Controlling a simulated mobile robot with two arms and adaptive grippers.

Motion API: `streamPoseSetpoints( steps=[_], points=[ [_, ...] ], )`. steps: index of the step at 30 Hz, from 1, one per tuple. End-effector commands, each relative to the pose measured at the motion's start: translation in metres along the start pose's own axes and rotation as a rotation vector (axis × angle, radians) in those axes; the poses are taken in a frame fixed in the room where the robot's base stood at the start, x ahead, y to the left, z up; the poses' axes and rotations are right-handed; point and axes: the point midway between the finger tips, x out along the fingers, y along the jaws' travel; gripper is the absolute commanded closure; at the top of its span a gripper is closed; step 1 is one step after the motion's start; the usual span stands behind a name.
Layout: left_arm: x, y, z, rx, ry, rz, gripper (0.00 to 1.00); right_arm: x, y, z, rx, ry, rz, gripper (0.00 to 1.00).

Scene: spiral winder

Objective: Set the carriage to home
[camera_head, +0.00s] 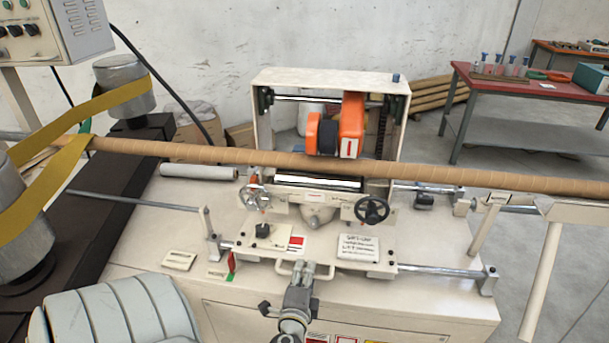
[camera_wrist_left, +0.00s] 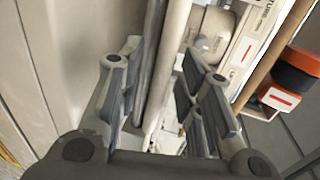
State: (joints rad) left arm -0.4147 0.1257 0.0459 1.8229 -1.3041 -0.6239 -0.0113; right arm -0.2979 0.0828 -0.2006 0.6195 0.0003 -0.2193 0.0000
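The carriage (camera_head: 325,250) is a cream plate unit on a steel rail in the middle of the winder. It bears a black handwheel (camera_head: 372,210), a small black knob and a handwritten label. A pale bar handle (camera_head: 285,268) sticks out of its front edge. My left gripper (camera_head: 303,272) is at this handle, in front of the carriage. In the left wrist view its fingers (camera_wrist_left: 157,85) stand apart, with a pale bar between them. I cannot tell whether they touch it. My right gripper is not in view.
A long brown tube (camera_head: 220,154) crosses above the carriage. A red and green marker (camera_head: 231,264) stands left of the carriage. The rail (camera_head: 440,270) is clear to the right, up to its end support. A red table (camera_head: 530,84) stands at the back right.

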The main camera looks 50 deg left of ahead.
Motion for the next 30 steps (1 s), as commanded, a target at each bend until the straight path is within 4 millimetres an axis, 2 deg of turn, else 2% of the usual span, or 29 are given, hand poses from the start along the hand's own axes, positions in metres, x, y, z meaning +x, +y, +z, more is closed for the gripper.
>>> streamPoseSetpoints(
  steps=[5, 12, 18, 24, 30],
  points=[
    [-0.018, 0.002, 0.000, -0.001, 0.000, 0.004, 0.66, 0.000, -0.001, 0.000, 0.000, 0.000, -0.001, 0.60],
    [-0.069, 0.002, 0.001, 0.000, -0.001, 0.006, 0.66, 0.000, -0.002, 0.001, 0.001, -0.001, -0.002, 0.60],
    [-0.104, 0.002, 0.001, 0.001, 0.000, 0.004, 0.66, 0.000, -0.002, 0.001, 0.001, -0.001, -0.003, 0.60],
    [-0.119, 0.000, 0.001, 0.001, -0.001, 0.001, 0.66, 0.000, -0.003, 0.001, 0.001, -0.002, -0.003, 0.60],
    [-0.120, 0.000, 0.000, 0.000, -0.001, 0.000, 0.66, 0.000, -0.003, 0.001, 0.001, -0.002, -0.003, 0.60]
  ],
)
